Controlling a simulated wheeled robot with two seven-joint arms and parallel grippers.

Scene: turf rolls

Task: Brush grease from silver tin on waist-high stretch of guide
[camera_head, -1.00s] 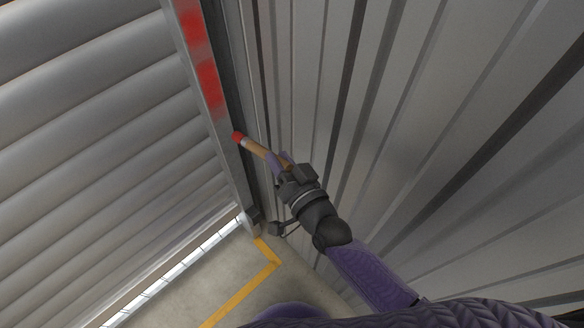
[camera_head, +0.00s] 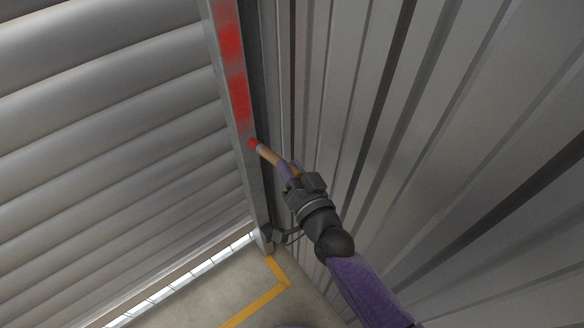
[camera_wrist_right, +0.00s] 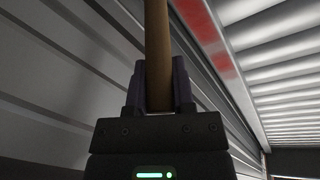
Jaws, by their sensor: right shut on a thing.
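The guide (camera_head: 247,165) is a grey metal upright beside the shutter, with red grease (camera_head: 232,60) smeared along its upper stretch. It also shows in the right wrist view (camera_wrist_right: 232,85). My right gripper (camera_head: 289,170) is shut on the wooden handle of a brush (camera_head: 270,156). The brush's red tip is at the guide's face, just below the red smear; I cannot tell whether it touches. In the right wrist view the handle (camera_wrist_right: 157,50) stands between the two fingers, and the brush head is out of view. The silver tin and my left gripper are not in view.
A ribbed roller shutter (camera_head: 110,130) fills the left. A corrugated metal wall (camera_head: 430,130) stands close on the right, beside my right arm. Below is concrete floor with a yellow line (camera_head: 255,305); it looks clear there.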

